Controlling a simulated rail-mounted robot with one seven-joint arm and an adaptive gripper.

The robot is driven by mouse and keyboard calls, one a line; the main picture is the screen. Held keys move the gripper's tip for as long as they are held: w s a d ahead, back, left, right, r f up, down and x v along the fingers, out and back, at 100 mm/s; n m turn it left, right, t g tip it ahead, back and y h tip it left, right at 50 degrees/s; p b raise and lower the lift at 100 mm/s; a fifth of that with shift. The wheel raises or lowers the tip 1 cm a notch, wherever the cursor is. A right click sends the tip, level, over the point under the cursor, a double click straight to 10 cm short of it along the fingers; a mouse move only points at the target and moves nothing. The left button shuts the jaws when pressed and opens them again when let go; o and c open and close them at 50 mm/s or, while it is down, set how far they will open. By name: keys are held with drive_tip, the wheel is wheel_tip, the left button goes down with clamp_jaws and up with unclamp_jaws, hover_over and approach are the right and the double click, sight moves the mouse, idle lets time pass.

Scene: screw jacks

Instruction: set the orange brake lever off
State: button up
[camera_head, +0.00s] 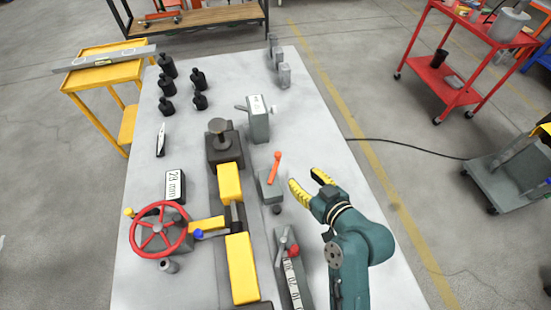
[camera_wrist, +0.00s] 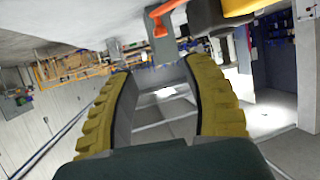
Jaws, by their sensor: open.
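The orange brake lever (camera_head: 275,166) stands tilted up from a small grey block (camera_head: 269,189) near the middle of the white table. Its orange end also shows at the top of the wrist view (camera_wrist: 158,20). My gripper (camera_head: 304,184) is open and empty, just to the right of the lever and its block. Its two yellow ribbed fingers (camera_wrist: 165,100) are spread apart, with nothing between them. The gripper does not appear to touch the lever.
Left of the lever are yellow blocks (camera_head: 229,182) on a dark rail and a red handwheel (camera_head: 158,229). A grey unit with a red-knobbed lever (camera_head: 293,249) stands in front. A grey block with a handle (camera_head: 258,120) stands behind. The table's right side is mostly clear.

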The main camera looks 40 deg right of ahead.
sight(279, 156)
drive_tip(key=b+x, duration=0.3)
drive_tip(key=x, duration=1.2)
drive_tip(key=shift+w+a+f, duration=0.1)
drive_tip(key=shift+a, duration=0.05)
clamp_jaws()
